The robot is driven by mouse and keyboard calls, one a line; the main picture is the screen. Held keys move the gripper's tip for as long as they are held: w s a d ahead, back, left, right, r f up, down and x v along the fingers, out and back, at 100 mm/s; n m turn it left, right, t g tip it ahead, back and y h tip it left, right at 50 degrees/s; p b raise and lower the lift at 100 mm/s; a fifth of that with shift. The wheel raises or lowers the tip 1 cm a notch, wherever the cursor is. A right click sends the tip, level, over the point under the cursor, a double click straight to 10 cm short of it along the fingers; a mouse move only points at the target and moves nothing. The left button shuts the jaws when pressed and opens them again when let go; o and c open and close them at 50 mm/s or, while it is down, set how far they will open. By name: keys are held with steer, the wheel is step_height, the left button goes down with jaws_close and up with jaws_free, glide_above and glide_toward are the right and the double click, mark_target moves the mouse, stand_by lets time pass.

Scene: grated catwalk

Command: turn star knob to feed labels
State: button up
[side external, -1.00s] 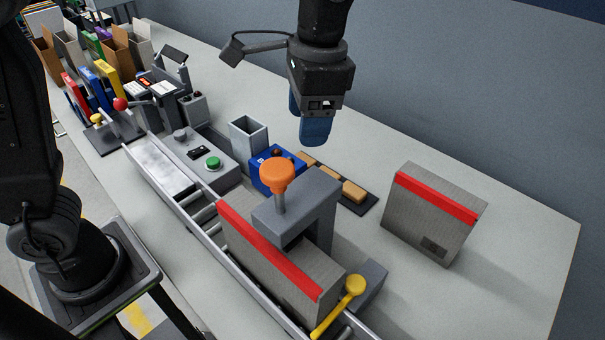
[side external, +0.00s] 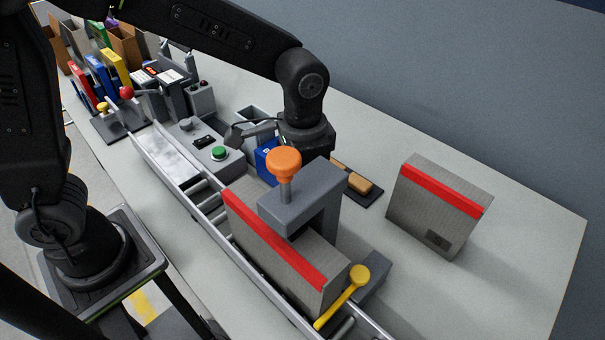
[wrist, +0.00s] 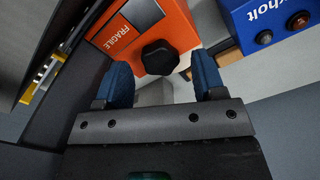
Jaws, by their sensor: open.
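A black star knob (wrist: 158,57) sits on the face of an orange unit (wrist: 180,30) with a white FRAGILE label, in the wrist view. My gripper (wrist: 163,78) is open, its two blue fingers apart on either side of the knob in the picture. I cannot tell whether the fingers touch it. In the side view my wrist (side external: 307,132) is low behind the grey press, which hides the fingers, the knob and the orange unit.
The grey press (side external: 305,195) has an orange mushroom knob (side external: 284,161) on top. A blue box (wrist: 275,25) with buttons is close on the right in the wrist view. A grey carton (side external: 435,215) with a red stripe stands at right.

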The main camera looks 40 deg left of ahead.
steer(key=shift+f, duration=0.6)
steer(key=c, duration=0.9)
steer(key=shift+m, duration=0.5)
steer(key=m, duration=0.5)
steer(key=shift+r+m, duration=0.1)
steer(key=shift+m, duration=0.2)
steer(key=m, duration=0.5)
steer(key=shift+m, duration=0.3)
